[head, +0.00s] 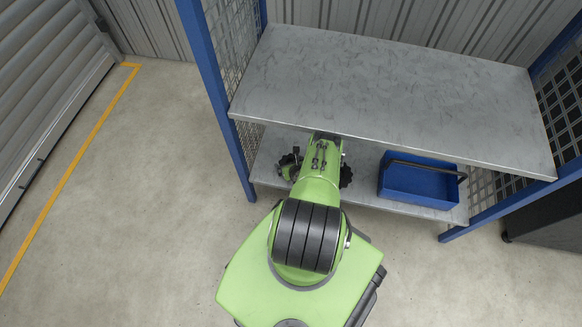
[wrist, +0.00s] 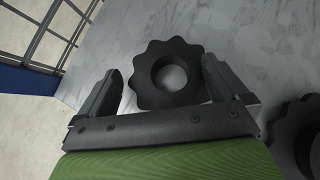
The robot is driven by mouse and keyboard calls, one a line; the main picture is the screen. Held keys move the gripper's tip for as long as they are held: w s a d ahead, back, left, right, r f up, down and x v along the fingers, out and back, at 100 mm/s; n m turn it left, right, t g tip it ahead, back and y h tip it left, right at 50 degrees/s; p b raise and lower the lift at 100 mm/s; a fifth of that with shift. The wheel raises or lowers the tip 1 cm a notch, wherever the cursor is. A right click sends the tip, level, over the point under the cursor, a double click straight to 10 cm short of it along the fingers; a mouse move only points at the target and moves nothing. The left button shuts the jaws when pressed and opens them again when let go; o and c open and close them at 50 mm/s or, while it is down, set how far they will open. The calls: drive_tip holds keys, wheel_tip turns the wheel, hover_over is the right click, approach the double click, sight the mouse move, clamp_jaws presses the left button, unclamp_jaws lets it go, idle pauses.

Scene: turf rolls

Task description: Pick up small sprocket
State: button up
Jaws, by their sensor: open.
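A black toothed sprocket (wrist: 146,88) with a round centre hole lies flat on the grey metal shelf in the wrist view. My gripper (wrist: 160,66) is open, with one finger on each side of this sprocket; it is not gripped. A second black sprocket (wrist: 289,135) lies to the lower right, cut off by the picture edge. It looks larger, so the one between my fingers seems to be the small sprocket. In the head view, a dark toothed part (head: 346,176) shows right of my arm, and another (head: 288,160) left of it. My fingers are not clear there.
The lower shelf (head: 420,209) also holds a blue crate (head: 417,183) with a dark handle, to the right. The upper shelf (head: 390,90) is bare and overhangs my arm. Blue posts and mesh sides (wrist: 45,30) bound the rack. The floor to the left is clear.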

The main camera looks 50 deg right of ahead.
drive_tip(key=shift+x, duration=0.95)
drive_tip(key=shift+s+a, duration=0.1)
drive_tip(key=shift+c, duration=0.2)
drive_tip(key=c, duration=1.2)
